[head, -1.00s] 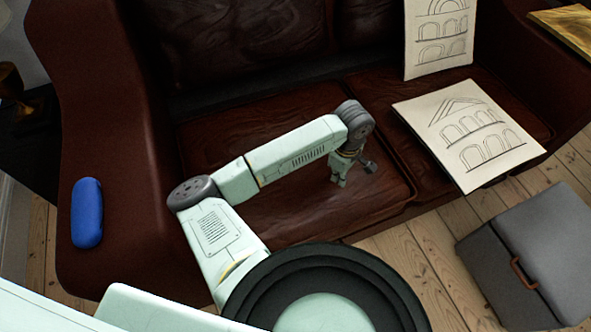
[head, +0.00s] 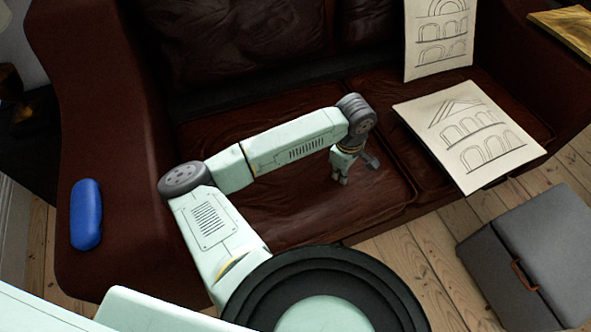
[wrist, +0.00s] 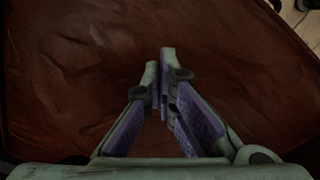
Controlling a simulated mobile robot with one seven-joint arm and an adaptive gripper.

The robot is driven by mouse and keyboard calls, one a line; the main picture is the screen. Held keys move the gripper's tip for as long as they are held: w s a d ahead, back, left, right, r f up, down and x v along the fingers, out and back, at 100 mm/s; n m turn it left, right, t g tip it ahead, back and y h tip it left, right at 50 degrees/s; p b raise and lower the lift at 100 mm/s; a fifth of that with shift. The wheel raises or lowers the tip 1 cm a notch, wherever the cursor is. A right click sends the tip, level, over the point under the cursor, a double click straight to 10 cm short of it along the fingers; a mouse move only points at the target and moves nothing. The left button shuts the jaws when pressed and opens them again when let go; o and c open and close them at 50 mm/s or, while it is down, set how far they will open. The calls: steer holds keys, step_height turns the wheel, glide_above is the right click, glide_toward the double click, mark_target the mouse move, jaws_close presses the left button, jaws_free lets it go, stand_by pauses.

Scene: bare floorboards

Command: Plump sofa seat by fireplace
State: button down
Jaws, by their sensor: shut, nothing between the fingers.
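The sofa is dark reddish-brown leather and fills most of the head view. Its left seat cushion (head: 290,210) lies under my arm and has a creased, wrinkled surface. The same leather (wrist: 70,70) fills most of the wrist view. My gripper (head: 341,181) points down over the right part of this cushion. In the wrist view my gripper (wrist: 164,55) is shut, its fingertips together with nothing between them. I cannot tell whether the tips touch the leather. My arm hides part of the cushion. No fireplace is recognisable.
A blue rounded case (head: 87,214) lies on the left armrest. A paper with arch drawings (head: 470,133) lies on the right seat, and another drawing (head: 437,40) leans on the backrest. A grey case (head: 535,255) stands on the floorboards (head: 400,262) at right.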

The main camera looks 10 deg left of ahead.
steer(key=b, duration=0.8)
glide_above(293, 213)
steer(key=shift+w+f, duration=0.15)
steer(key=shift+p, duration=0.3)
step_height(293, 213, down, 3)
steer(key=b, duration=0.4)
steer(key=shift+f, duration=0.2)
steer(key=shift+r+p, duration=0.3)
steer(key=shift+r, duration=1.6)
steer(key=w+a+b, duration=0.1)
steer(key=w+a, duration=0.1)
steer(key=a, duration=0.2)
steer(key=w+a+b, duration=0.2)
steer(key=a, duration=0.3)
steer(key=w+a+b, duration=0.1)
steer(key=w+a, duration=0.1)
steer(key=a, duration=0.3)
steer(key=shift+w+a, duration=0.2)
steer(key=shift+a, duration=0.05)
